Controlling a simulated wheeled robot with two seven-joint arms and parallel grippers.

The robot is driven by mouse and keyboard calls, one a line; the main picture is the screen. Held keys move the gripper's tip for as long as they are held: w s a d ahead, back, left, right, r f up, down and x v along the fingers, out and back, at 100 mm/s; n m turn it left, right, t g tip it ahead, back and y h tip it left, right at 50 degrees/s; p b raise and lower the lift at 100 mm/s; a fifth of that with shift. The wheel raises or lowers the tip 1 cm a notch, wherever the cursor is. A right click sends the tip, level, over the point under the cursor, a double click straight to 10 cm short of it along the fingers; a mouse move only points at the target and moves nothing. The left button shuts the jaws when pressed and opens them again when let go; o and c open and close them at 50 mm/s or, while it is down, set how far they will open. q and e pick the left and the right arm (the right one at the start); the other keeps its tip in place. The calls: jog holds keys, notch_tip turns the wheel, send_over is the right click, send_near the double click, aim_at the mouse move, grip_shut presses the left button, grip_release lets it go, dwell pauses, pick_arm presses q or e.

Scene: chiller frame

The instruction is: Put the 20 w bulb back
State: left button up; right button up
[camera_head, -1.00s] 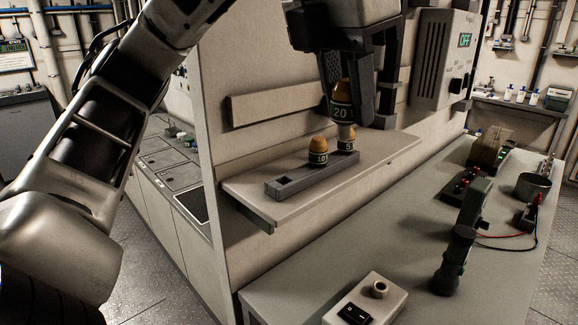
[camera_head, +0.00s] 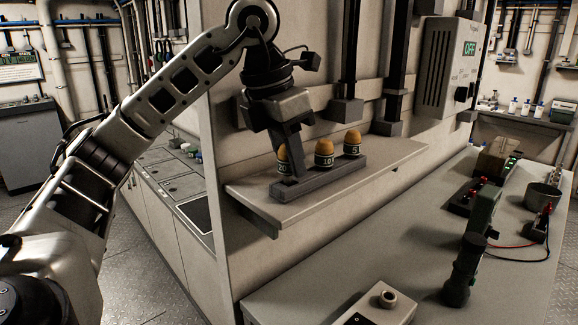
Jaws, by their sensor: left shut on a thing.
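The 20 W bulb (camera_head: 283,163), amber-topped with a dark "20" band, is at the left end of the grey rack (camera_head: 335,178) on the wall shelf. My left gripper (camera_head: 292,152) points down there, shut on this bulb. Its fingers partly cover the bulb, and I cannot tell if the base is fully seated in the slot. The 10 bulb (camera_head: 324,153) stands in the middle of the rack and the 5 bulb (camera_head: 352,144) at the right end. My right gripper is not in view.
The shelf (camera_head: 395,156) has free room right of the rack. Dark vertical wall fixtures (camera_head: 346,108) stand close behind it. The lower bench holds a torch-like tool (camera_head: 461,270), a switch box with a socket (camera_head: 375,306), a metal cup (camera_head: 542,196) and wired terminals.

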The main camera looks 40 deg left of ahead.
pick_arm(q)
jog(key=shift+f, duration=0.5)
jog(key=shift+r, duration=0.1)
jog(key=shift+f, duration=0.2)
jog(key=o, duration=1)
jog(key=shift+o, duration=0.2)
jog(key=shift+r, duration=0.15)
